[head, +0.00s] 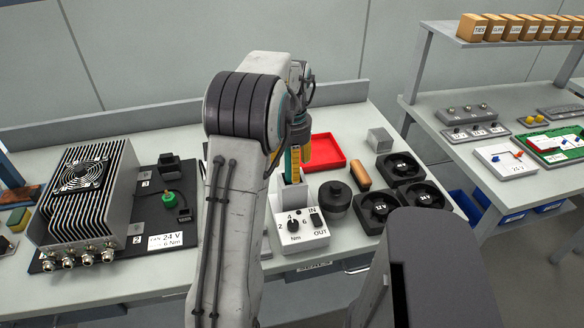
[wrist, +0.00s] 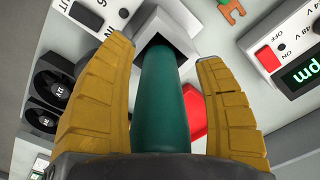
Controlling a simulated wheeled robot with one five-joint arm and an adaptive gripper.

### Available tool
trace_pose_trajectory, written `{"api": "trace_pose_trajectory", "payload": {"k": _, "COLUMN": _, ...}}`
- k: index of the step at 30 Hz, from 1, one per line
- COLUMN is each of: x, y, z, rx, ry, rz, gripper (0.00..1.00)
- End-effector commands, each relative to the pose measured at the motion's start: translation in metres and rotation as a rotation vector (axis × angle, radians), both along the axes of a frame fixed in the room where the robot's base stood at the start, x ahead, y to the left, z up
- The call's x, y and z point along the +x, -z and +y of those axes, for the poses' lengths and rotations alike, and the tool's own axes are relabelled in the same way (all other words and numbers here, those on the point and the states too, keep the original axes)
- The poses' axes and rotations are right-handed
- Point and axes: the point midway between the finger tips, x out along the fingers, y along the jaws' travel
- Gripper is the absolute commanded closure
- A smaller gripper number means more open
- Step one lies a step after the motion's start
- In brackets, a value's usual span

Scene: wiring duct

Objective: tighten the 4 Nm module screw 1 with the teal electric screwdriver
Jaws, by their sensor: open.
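The teal electric screwdriver (wrist: 163,100) stands in a pale square holder (wrist: 182,30). In the head view the screwdriver (head: 288,167) is partly hidden by my arm, and the holder (head: 291,196) shows below it. My gripper (wrist: 165,54) is open, with its yellow fingers on either side of the screwdriver's body; a gap shows at the right finger. It also shows in the head view (head: 299,152). The finned module (head: 85,190) with a fan on top sits at left on a black plate (head: 150,205) with numbered marks. Its screws are too small to make out.
A white Nm dial box (head: 299,235) with an IN/OUT switch stands in front of the holder. A red tray (head: 325,150), a round black part (head: 335,197) and black fans (head: 378,208) crowd its right. A box with a green display (wrist: 300,75) shows in the wrist view.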

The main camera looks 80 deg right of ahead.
Motion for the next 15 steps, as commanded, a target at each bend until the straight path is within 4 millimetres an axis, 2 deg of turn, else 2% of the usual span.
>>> {"api": "trace_pose_trajectory", "payload": {"k": 3, "x": 0.0, "y": -0.0001, "z": 0.0001, "rx": 0.0, "ry": 0.0, "rz": 0.0, "gripper": 0.35}}
{"api": "trace_pose_trajectory", "payload": {"k": 15, "x": 0.0, "y": -0.0004, "z": 0.0001, "rx": 0.0, "ry": 0.0, "rz": 0.0, "gripper": 0.71}}
